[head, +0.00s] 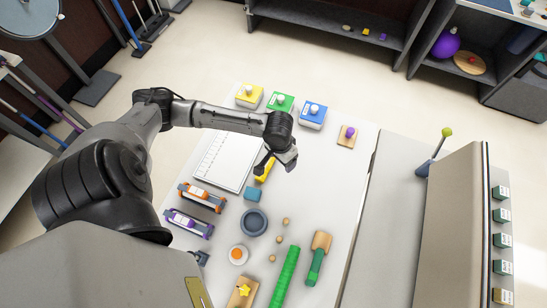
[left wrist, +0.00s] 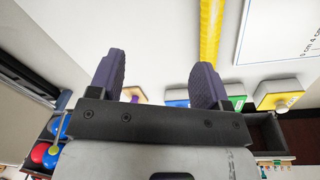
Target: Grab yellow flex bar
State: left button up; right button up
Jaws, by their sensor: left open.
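The yellow flex bar (head: 264,171) lies on the white table and is partly hidden by my left gripper (head: 271,163) in the head view. In the left wrist view the yellow bar (left wrist: 211,28) runs down from the top edge toward the right-hand finger, and its lower end is hidden behind that finger. My left gripper (left wrist: 158,62) is open, with nothing between its two purple-grey fingers. The bar is in line with one finger, not midway between them. I cannot tell if they touch. My right gripper is in neither view.
A white ruled board (head: 222,160) lies left of the bar. Yellow (head: 249,95), green (head: 280,102) and blue (head: 313,115) boxes stand at the back. The table right of the bar is fairly clear.

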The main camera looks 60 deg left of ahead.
aim_at(270, 164)
pick_arm(q)
jog(key=w+a+f+n+b, duration=0.25)
jog(key=a+n+b, duration=0.2)
jog(key=a, duration=0.55)
jog(key=shift+g+y, duration=0.3)
jog(key=shift+y, duration=0.1)
jog(key=f+b, duration=0.1)
jog(key=f, duration=0.3)
jog(key=f+b, duration=0.1)
jog(key=f, duration=0.3)
jog(key=shift+a+f, duration=0.2)
jog(key=shift+f, duration=0.05)
jog(key=shift+a+f+b, duration=0.1)
jog(key=shift+f+b, duration=0.9)
jog(key=shift+f, duration=1.6)
jog(key=c, duration=1.2)
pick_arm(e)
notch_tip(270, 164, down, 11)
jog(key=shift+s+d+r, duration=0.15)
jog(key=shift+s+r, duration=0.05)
